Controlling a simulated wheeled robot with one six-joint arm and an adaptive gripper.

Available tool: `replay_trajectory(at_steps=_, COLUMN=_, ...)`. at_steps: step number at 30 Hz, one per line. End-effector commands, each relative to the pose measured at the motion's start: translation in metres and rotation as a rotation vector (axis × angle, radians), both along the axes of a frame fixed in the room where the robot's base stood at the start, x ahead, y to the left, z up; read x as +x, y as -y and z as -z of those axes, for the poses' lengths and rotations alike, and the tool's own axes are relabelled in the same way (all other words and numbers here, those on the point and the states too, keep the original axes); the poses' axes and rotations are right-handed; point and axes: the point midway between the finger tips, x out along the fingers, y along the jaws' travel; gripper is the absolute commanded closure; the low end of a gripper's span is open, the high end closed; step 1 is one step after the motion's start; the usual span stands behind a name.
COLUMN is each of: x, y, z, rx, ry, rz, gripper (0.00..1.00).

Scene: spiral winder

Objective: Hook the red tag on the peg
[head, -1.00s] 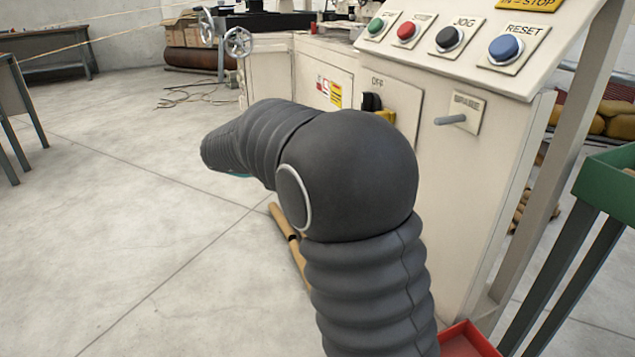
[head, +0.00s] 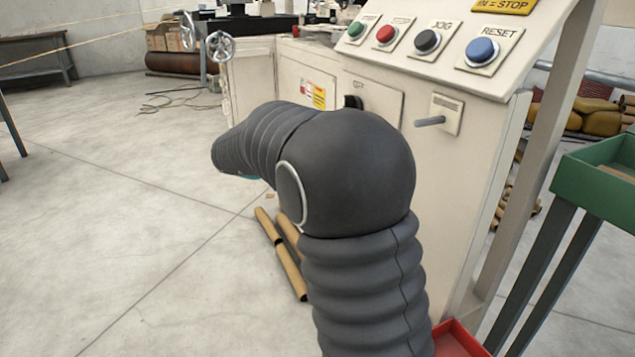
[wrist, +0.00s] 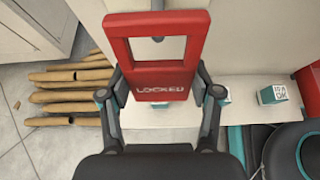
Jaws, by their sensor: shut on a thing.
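The red tag (wrist: 158,78) is a flat plate lettered LOCKED with a rectangular opening above the lettering. My gripper (wrist: 163,87) is shut on it, with one finger at each side edge. A small grey shape shows at the opening's upper edge; I cannot tell whether it is the peg. The grey peg (head: 430,121) sticks out of a small plate on the cream cabinet front, below the push buttons, in the head view. My gripper and the tag are hidden behind my dark arm there, so their distance from the peg does not show.
The cream cabinet (head: 455,185) stands right of my arm with its sloped button panel (head: 440,45). Brown tubes (head: 284,262) lie on the floor beside it; several show in the wrist view (wrist: 70,90). A green tray (head: 600,185) stands at right. Floor at left is clear.

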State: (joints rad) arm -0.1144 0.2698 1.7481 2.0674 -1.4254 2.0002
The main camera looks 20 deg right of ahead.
Motion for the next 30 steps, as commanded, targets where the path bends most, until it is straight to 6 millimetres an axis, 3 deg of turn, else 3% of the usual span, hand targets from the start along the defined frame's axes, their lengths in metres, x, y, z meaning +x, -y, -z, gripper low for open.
replay_trajectory(at_steps=18, x=0.001, y=0.032, z=0.002, rx=0.0, ry=0.001, rz=0.0, gripper=0.72)
replay_trajectory(at_steps=30, x=0.001, y=0.043, z=0.012, rx=0.0, ry=0.001, rz=0.0, gripper=0.72)
